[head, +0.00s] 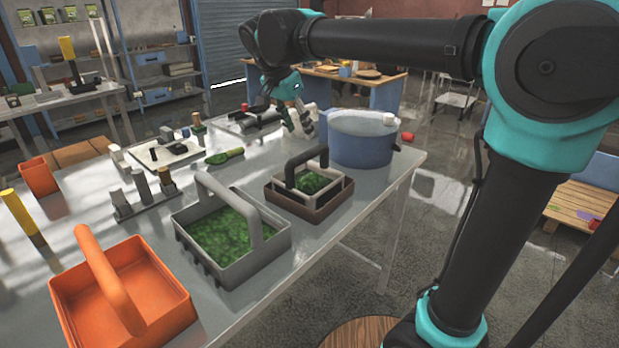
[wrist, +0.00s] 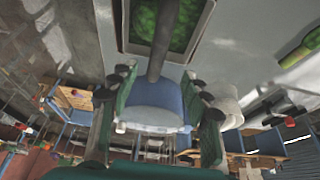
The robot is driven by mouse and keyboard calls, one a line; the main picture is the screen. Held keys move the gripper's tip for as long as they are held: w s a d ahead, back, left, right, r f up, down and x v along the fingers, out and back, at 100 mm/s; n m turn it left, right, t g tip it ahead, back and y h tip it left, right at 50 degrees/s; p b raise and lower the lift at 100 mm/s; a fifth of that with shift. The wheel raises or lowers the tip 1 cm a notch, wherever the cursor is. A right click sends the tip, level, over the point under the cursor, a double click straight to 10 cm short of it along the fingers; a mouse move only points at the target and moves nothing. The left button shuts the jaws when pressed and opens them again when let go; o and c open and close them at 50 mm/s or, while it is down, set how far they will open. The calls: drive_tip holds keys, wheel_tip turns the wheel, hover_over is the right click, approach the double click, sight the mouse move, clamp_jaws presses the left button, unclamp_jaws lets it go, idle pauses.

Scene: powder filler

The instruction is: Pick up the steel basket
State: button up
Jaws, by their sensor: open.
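The larger grey basket (head: 268,259) has a grey arched handle. The smaller light-rimmed basket (head: 333,184) has a dark arched handle and a brown base. My gripper (head: 301,128) is open and empty, above the table behind the smaller basket and beside the blue pot. In the wrist view my gripper (wrist: 160,82) has its fingers spread. A light-rimmed basket (wrist: 204,30) with a dark handle shows beyond the fingertips, cut off by the top edge.
A blue pot (head: 360,145) stands close to my gripper and shows between the fingers in the wrist view (wrist: 155,97). An orange basket (head: 165,308) is at front left.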

sight(307, 152)
drive_tip(key=x, duration=0.5)
drive_tip(key=shift+x, duration=2.65)
drive_tip(key=shift+s+f, duration=0.15)
drive_tip(key=shift+f, duration=0.1)
clamp_jaws()
